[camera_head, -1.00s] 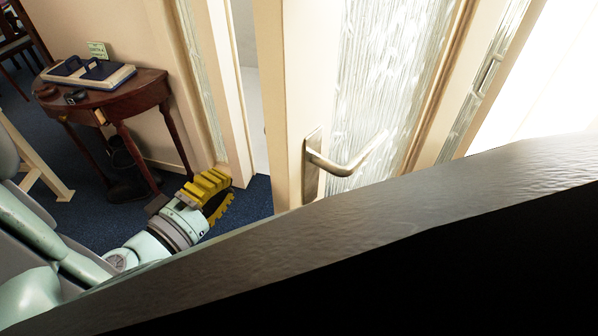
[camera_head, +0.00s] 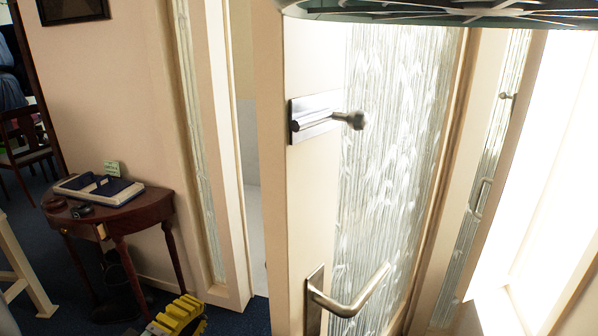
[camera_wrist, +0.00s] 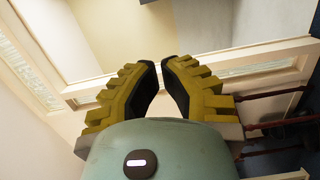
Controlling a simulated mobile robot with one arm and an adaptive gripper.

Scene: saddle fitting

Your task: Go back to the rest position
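My gripper has two yellow ribbed fingers with dark inner pads. In the wrist view my gripper (camera_wrist: 160,64) shows both fingers leaning towards each other, with a narrow gap left between the tips and nothing held. In the head view my gripper (camera_head: 180,314) is only partly visible at the bottom edge, low above the blue carpet, and the rest of it is cut off. It is apart from the door and its handle.
A cream door (camera_head: 303,205) with patterned glass stands at centre, with a lever handle (camera_head: 345,295) and a lock knob (camera_head: 352,120). A dark half-round table (camera_head: 130,215) bearing a book (camera_head: 98,188) stands left. Carpet (camera_head: 60,285) shows between table and gripper.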

